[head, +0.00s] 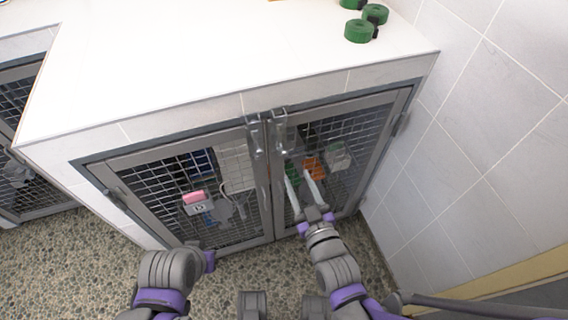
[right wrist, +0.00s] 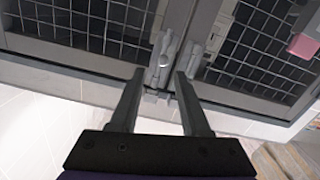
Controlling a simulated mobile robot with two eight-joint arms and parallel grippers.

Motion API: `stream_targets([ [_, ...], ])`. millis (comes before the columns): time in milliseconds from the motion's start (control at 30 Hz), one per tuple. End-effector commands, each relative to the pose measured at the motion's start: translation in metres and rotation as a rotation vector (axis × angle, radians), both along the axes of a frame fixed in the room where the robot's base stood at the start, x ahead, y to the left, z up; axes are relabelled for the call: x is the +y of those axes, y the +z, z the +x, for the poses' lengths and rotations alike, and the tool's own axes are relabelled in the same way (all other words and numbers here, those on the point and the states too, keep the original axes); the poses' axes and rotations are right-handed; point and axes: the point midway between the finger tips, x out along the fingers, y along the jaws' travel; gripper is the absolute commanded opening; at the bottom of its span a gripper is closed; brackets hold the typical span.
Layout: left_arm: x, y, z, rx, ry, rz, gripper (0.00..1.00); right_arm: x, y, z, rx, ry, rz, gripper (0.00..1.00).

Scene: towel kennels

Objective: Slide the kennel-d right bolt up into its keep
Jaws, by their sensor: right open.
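The kennel is a white-tiled cupboard with two grey-framed mesh doors, the left door (head: 160,190) and the right door (head: 350,135). Where they meet, two metal bolts stand side by side near the top. The right bolt (head: 280,132) is on the right door's inner frame; it also shows in the right wrist view (right wrist: 164,60). The left bolt (head: 255,138) is beside it. My right gripper (head: 296,167) is open, its fingers pointing at the right door's inner edge. In the right wrist view the right bolt lies between the fingertips; contact cannot be told. My left gripper's fingers are not visible.
A label holder with a pink top (head: 196,202) hangs on the left door. Green rolls (head: 361,31) lie on the white top (head: 220,60). A tiled wall (head: 480,140) closes off the right side. The speckled floor (head: 80,260) is clear at left.

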Motion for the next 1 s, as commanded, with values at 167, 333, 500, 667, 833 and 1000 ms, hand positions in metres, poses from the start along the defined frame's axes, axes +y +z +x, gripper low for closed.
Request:
stream_targets([
  [167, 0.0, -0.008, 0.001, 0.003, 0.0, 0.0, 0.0, 0.007, -0.002, 0.003, -0.054, 0.01, 0.008, 0.47],
  [333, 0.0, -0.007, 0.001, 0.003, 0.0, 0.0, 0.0, 0.014, 0.0, 0.026, -0.054, 0.009, 0.008, 0.47],
  [500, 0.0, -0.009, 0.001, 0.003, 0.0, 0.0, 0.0, 0.025, 0.0, 0.058, -0.053, 0.009, 0.009, 0.47],
  [667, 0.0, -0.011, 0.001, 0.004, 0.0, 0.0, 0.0, 0.033, -0.001, 0.083, -0.052, 0.008, 0.009, 0.47],
  [833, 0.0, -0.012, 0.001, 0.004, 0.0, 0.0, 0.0, 0.037, 0.0, 0.098, -0.052, 0.008, 0.009, 0.47],
  [1000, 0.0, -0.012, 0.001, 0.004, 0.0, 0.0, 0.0, 0.038, 0.0, 0.101, -0.052, 0.008, 0.009, 0.47],
])
